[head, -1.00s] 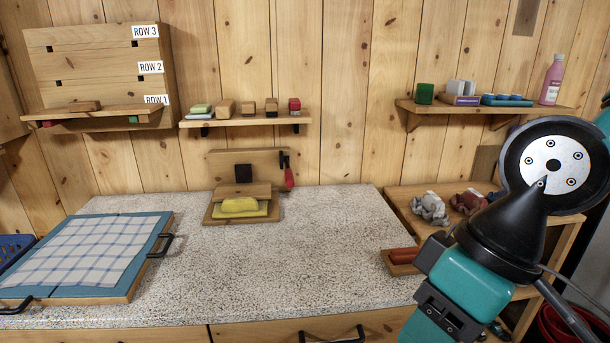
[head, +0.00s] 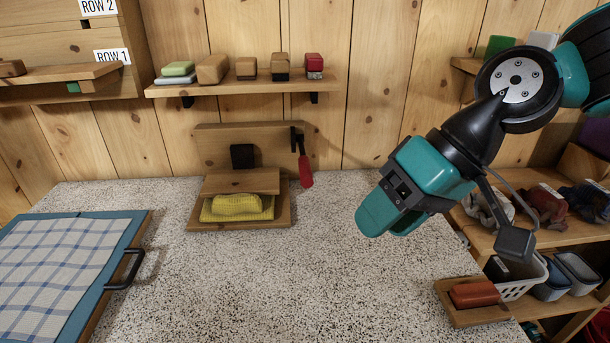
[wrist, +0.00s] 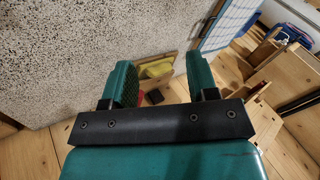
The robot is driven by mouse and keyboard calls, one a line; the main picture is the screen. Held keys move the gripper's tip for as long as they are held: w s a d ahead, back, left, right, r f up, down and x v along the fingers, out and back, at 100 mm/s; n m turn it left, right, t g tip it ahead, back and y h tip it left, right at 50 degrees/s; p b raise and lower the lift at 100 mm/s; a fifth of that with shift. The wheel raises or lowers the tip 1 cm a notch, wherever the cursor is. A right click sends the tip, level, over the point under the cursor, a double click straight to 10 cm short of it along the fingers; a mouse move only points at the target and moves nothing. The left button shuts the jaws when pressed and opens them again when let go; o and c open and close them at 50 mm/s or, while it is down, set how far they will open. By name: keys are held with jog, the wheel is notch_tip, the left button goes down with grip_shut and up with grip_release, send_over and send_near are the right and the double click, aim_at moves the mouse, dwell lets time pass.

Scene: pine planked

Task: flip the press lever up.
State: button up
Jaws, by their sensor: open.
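The press (head: 240,183) stands at the back of the speckled counter, with a wooden back board, a black block and a wooden plate above a base. A yellow cloth-like piece (head: 237,206) lies between plate and base. The press lever (head: 304,168) is at the right of the back board; its red handle hangs down from a black pivot. My gripper (head: 378,220) is to the right of the press and above the counter, apart from the lever. In the wrist view my gripper (wrist: 158,85) is open and empty, with the yellow piece (wrist: 157,70) seen beyond its fingers.
A shelf (head: 240,87) with several small blocks hangs above the press. A blue-edged board with a checked cloth (head: 60,265) lies at the left of the counter. A wooden tray with a reddish block (head: 474,294) is at the right. The counter before the press is clear.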

aim_at(306, 172)
jog(key=w+d+f+m+t+y+b, duration=0.2)
jog(key=w+d+f+m+y+b, duration=0.1)
jog(key=w, duration=0.4)
jog(key=w+d+f+m+t+y+b, duration=0.2)
jog(key=w+m, duration=0.1)
jog(key=w, duration=0.4)
jog(key=w+d+f+m+t+y+b, duration=0.2)
jog(key=w+d+f+m+y+b, duration=0.1)
jog(key=w, duration=0.4)
jog(key=p+x, duration=0.3)
jog(key=x, duration=1.4)
jog(key=shift+s, duration=0.15)
